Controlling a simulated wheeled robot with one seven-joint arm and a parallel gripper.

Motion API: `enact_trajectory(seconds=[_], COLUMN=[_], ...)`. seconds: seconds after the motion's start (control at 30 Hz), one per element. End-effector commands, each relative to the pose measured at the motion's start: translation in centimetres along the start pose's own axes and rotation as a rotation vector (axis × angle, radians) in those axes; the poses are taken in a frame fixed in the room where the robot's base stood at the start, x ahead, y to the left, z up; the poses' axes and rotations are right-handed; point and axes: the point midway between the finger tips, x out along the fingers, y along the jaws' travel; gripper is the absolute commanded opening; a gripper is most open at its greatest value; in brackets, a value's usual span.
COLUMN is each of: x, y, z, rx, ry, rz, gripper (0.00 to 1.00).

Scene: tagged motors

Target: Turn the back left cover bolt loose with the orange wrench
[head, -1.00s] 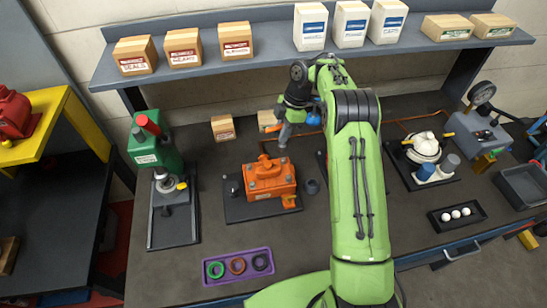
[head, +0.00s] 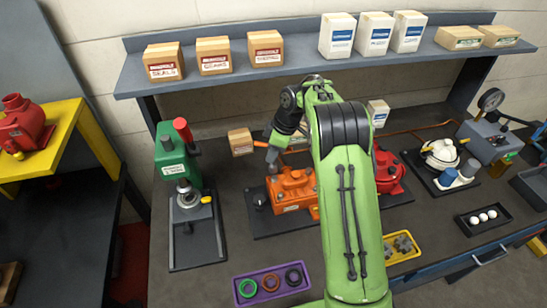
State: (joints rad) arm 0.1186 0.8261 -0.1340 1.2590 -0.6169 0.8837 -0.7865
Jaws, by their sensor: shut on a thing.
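The orange motor housing (head: 292,190) sits on a dark base plate on the bench, left of my arm. My gripper (head: 272,155) is just above its back left corner, pointing down. It is shut on the orange wrench (head: 261,144), of which only a small orange piece shows left of the jaws. The back left cover bolt is hidden or too small to make out under the gripper. I cannot tell whether the wrench touches it.
A green press (head: 178,165) stands to the left. A red motor (head: 388,172) is partly behind my arm. A purple tray (head: 270,295) with rings and a yellow tray (head: 405,255) with grey parts lie in front. A shelf with boxes (head: 268,48) runs above the back.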

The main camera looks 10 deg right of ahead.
Motion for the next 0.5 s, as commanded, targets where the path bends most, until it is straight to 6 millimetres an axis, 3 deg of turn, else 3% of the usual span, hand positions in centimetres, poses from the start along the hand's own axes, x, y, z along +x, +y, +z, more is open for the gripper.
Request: enact_trajectory(seconds=[0.03,0.5], x=[1.32,1.70], y=[-0.13,0.00], z=[0.30,0.36], rx=[0.126,1.296], ry=[0.001,0.000], rz=[0.042,0.385], gripper=[0.00,0.00])
